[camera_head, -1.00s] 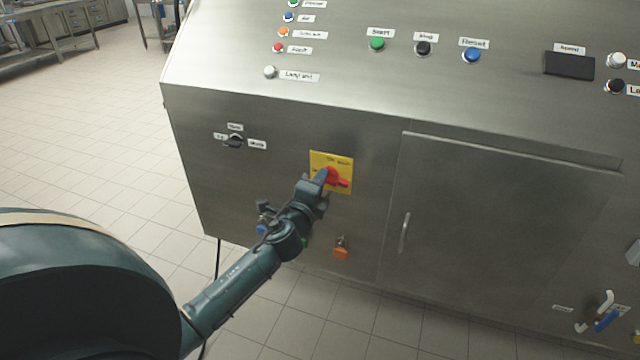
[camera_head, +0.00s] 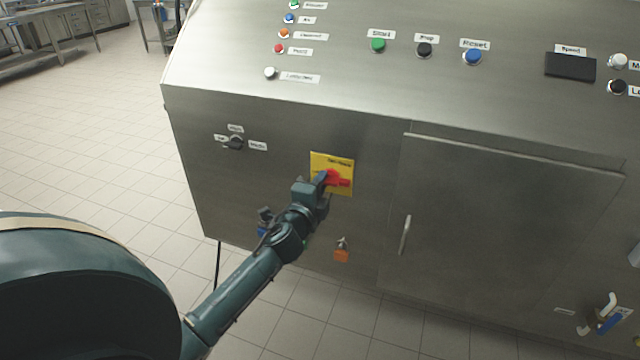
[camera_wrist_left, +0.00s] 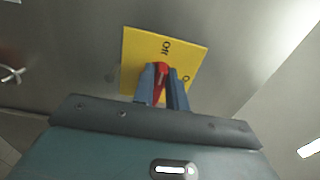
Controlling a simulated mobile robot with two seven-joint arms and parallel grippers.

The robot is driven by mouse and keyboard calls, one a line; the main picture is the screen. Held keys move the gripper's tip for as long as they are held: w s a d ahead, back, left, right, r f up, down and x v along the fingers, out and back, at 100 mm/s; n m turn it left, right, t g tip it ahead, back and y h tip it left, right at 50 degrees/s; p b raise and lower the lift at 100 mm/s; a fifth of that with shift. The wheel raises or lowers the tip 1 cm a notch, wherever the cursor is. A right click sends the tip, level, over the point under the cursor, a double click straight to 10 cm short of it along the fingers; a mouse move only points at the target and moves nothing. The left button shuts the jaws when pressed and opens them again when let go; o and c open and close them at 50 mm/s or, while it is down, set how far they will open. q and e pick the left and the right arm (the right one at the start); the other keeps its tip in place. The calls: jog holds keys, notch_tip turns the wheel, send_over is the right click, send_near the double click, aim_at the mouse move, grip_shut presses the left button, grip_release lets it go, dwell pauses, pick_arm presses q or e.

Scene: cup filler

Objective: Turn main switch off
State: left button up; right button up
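The main switch is a red rotary handle (camera_head: 338,179) on a yellow plate (camera_head: 342,160) on the machine's front panel. In the left wrist view the red handle (camera_wrist_left: 161,72) sits between the two blue fingers of my left gripper (camera_wrist_left: 163,84), which are close against its sides. The yellow plate (camera_wrist_left: 138,48) there shows the word "Off" above the handle and another label, partly covered, at the right. In the head view my left gripper (camera_head: 324,182) reaches the switch from the lower left and hides part of it. My right gripper is not in view.
A small black selector knob (camera_head: 234,143) is on the panel left of the switch. An orange padlock (camera_head: 341,254) hangs below it. A cabinet door with a handle (camera_head: 405,234) is to the right. Start (camera_head: 378,45), Stop (camera_head: 424,49) and Reset (camera_head: 472,56) buttons are above.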

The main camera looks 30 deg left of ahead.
pick_arm(q)
jog(key=o, duration=0.4)
jog(key=shift+s, duration=0.15)
jog(key=v, duration=1.3)
jog(key=shift+d, duration=0.1)
